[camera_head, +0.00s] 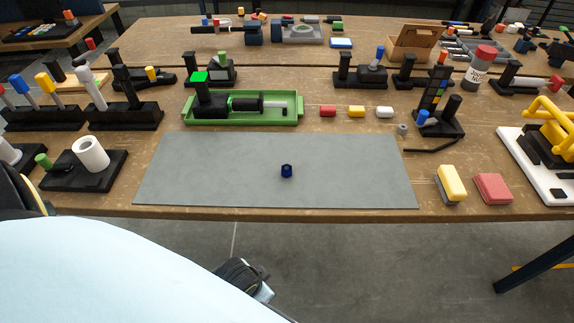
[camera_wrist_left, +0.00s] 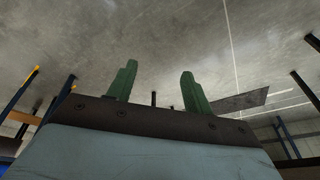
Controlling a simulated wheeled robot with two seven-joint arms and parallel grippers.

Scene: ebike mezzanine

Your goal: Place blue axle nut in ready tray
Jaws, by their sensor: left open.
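The blue axle nut (camera_head: 286,171) is a small dark blue piece on the grey mat (camera_head: 220,185), right of the mat's middle. A green tray (camera_head: 292,119) lies behind the mat. It holds a black block with a bright green top and a black-and-grey tool. No label shows whether it is the ready tray. My left gripper (camera_wrist_left: 158,68) shows in the left wrist view with its two green fingers apart and nothing between them. Concrete floor fills the view beyond it, and no nut shows there. My right gripper is out of view.
Red, yellow and white blocks (camera_head: 356,111) stand in a row right of the tray. A yellow brush (camera_head: 451,184) and a red sponge (camera_head: 492,188) lie right of the mat. A black holder with a white roll (camera_head: 90,154) stands left. The mat around the nut is clear.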

